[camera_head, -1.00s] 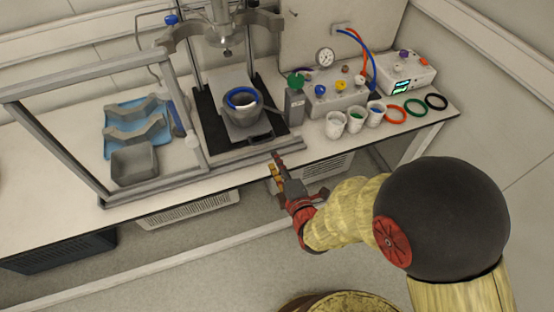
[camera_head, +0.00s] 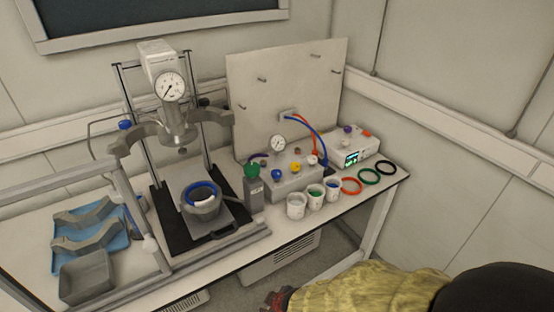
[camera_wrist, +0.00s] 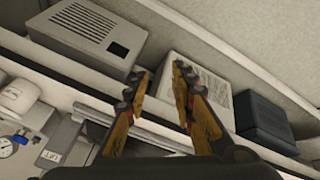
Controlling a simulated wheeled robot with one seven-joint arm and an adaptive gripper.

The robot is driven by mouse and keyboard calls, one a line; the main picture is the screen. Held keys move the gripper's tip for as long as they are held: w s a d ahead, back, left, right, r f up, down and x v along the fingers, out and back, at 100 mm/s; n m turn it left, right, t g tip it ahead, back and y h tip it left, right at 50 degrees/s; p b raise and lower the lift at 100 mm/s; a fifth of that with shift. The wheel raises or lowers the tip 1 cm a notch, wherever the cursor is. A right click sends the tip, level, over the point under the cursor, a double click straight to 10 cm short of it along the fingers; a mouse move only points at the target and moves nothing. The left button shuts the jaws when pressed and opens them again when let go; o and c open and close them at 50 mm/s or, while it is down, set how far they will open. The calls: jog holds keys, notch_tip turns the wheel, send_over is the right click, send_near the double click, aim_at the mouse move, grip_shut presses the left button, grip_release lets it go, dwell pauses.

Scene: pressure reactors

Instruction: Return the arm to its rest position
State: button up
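My gripper is seen in the wrist view (camera_wrist: 158,82), with its two orange fingers apart and nothing between them. In the head view my arm (camera_head: 365,290) lies along the bottom edge, in front of the bench and below its top. The gripper end there is mostly cut off by the frame edge, with only a red and dark part showing. The arm touches nothing that I can see.
Under-bench boxes (camera_wrist: 95,30) show in the wrist view.

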jog(key=s+d+r+m+h, duration=0.1)
jog(key=d+r+m, duration=0.3)
jog(key=r, duration=0.5)
jog(key=s+d+r+m, duration=0.4)
jog(key=d+r, duration=0.5)
jog(key=r, duration=0.1)
jog(key=s+d+r+m+t+h, duration=0.1)
jog(key=s+d+r+m, duration=0.2)
jog(key=d+r, duration=0.4)
notch_tip(320, 180, up, 3)
jog(key=shift+s+d+r+m+h, duration=0.2)
jog(key=shift+m+h, duration=0.1)
jog(key=shift+m, duration=0.4)
